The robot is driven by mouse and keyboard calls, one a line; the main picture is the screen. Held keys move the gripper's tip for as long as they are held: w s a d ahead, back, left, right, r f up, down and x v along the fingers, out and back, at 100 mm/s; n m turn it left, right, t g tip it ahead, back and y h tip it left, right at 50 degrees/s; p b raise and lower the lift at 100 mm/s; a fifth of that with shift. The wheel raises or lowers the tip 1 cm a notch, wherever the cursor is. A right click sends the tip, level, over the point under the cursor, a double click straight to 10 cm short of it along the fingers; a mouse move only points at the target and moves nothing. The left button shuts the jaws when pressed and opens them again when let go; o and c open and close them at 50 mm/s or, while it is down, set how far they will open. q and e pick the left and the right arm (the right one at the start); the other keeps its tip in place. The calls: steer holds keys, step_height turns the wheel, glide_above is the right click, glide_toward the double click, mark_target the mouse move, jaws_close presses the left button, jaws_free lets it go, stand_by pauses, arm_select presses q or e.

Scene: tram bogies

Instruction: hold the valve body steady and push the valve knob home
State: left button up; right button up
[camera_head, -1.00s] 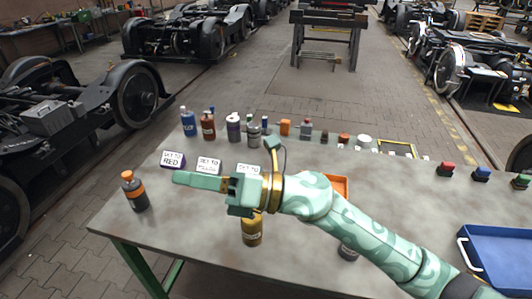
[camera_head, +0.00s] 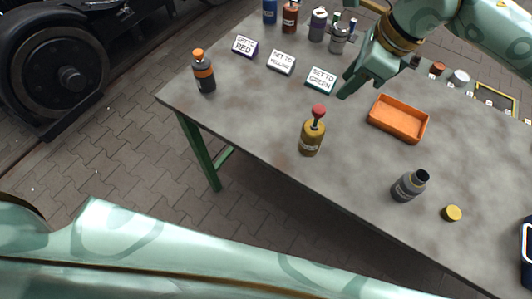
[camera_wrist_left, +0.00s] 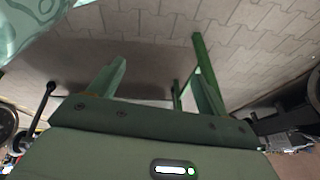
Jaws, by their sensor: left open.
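The valve body appears to be the yellow-brown bottle-like body (camera_head: 311,140) standing upright near the table's front edge in the head view. A red valve knob (camera_head: 319,111) stands above it on a short stem, with a visible gap. My right gripper (camera_head: 347,86) is over the table, up and right of the knob, touching neither; whether its jaws are apart is unclear. My left gripper (camera_wrist_left: 158,80) is open and empty in the left wrist view, with paving and green table legs beyond it.
An orange tray (camera_head: 398,120) lies right of the valve. A dark open bottle (camera_head: 410,186) and yellow cap (camera_head: 452,213) stand further right. An orange-capped bottle (camera_head: 204,72) is left, near sign cards (camera_head: 281,62). The table (camera_head: 255,112) is bare left of the valve.

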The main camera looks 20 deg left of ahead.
arm_select(q)
steer(key=w+d+r+m+t+h, duration=0.1)
steer(key=w+d+r+t, duration=0.15)
steer(key=w+r, duration=0.65)
steer(key=m+t+h, duration=0.2)
steer(key=t+h, duration=0.2)
steer(key=h, duration=0.3)
glide_toward(310, 144)
steer(key=a+f, duration=0.2)
steer(key=a, duration=0.2)
steer(key=shift+m+g, duration=0.3)
steer(key=shift+g, duration=0.05)
steer(key=x, duration=1.5)
steer(key=shift+d+f, duration=0.1)
steer(key=shift+d, duration=0.5)
